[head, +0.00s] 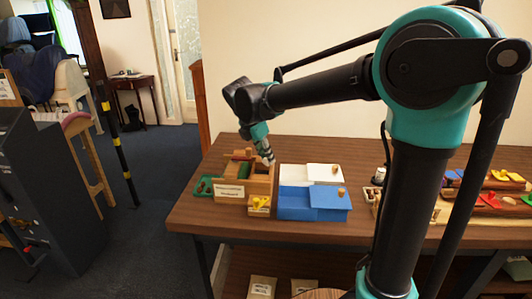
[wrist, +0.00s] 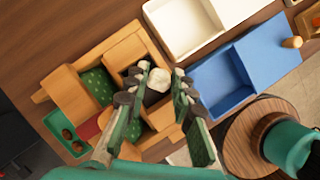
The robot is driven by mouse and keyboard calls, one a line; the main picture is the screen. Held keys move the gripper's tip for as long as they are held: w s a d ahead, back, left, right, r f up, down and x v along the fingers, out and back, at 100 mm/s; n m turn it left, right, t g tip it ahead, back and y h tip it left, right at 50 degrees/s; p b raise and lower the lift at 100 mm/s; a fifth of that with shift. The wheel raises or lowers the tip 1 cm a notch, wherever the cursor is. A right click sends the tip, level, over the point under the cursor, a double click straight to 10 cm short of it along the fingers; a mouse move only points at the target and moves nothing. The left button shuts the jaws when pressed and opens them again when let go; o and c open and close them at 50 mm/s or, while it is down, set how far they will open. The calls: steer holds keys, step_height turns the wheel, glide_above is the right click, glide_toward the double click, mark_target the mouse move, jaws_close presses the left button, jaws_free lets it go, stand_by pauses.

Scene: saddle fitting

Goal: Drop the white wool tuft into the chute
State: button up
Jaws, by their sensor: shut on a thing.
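The white wool tuft (wrist: 157,86) shows between my gripper's fingers in the wrist view. My gripper (wrist: 161,76) is shut on it. In the head view my gripper (head: 267,158) is over the right side of a wooden fixture (head: 230,191) with a white label on its front. The fixture also shows in the wrist view (wrist: 126,49), with green-lined compartments and a dark opening under the fingers and tuft. I cannot tell for certain which part is the chute, nor the exact height of the tuft above the opening. The tuft is not distinct in the head view.
A blue box (head: 299,208) and a white box (head: 297,172) stand right of the fixture. A green tray (wrist: 56,128) with brown pieces is at its left. A small wooden box with yellow pieces (head: 260,203) stands in front. More trays (head: 490,200) lie farther right.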

steer(key=o, duration=1)
steer(key=v, duration=1.2)
steer(key=shift+s, duration=0.1)
